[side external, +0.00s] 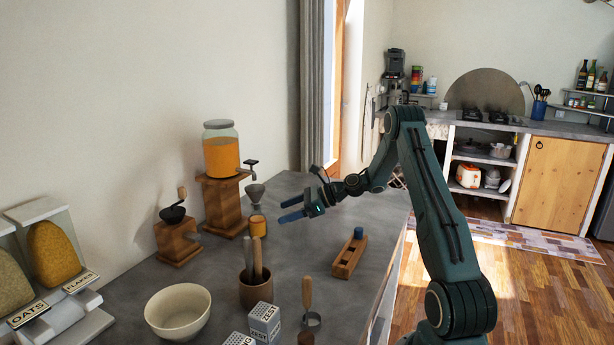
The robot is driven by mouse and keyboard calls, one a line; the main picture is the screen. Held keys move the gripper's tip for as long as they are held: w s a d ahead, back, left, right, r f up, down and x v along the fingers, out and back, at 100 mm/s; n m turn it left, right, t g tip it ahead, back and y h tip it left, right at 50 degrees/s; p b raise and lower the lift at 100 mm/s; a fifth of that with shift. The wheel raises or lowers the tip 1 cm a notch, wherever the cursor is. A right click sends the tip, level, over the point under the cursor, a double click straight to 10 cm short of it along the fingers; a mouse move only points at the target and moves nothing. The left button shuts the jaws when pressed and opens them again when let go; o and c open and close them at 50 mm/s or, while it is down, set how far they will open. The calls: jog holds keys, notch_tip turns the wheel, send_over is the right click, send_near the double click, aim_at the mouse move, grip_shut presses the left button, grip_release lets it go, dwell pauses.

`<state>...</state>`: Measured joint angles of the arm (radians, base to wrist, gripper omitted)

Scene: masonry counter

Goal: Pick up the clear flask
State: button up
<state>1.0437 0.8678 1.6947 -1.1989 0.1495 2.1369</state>
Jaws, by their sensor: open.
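The only large clear vessel is a lidded glass jar (221,152) of orange contents, upright on a wooden stand (222,205) near the wall. My gripper (284,211) is open and empty, with two blue fingers pointing left above the counter. It is to the right of the jar and stand, apart from them in the picture.
A wooden grinder (177,238), white bowl (178,311), brown utensil pot (256,290), Zest box (264,322) and wooden-handled tool (307,295) stand on the counter. A wooden block with a blue knob (349,257) lies right. Bare counter (305,245) lies below my gripper.

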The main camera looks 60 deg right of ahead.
aim_at(252, 219)
jog(key=x, duration=0.7)
jog(key=shift+d, duration=0.1)
jog(key=shift+x, duration=2.55)
jog(key=shift+c, duration=0.5)
jog(key=shift+r, duration=0.1)
jog(key=c, duration=1.3)
jog(key=shift+r, duration=0.35)
jog(key=shift+r, duration=0.25)
jog(key=shift+s+d, duration=0.6)
jog(key=shift+s, duration=0.6)
jog(key=shift+s+d, duration=0.6)
jog(key=shift+s, duration=0.55)
jog(key=shift+s+d, duration=0.6)
jog(key=shift+s, duration=0.6)
jog(key=shift+r, duration=6.7)
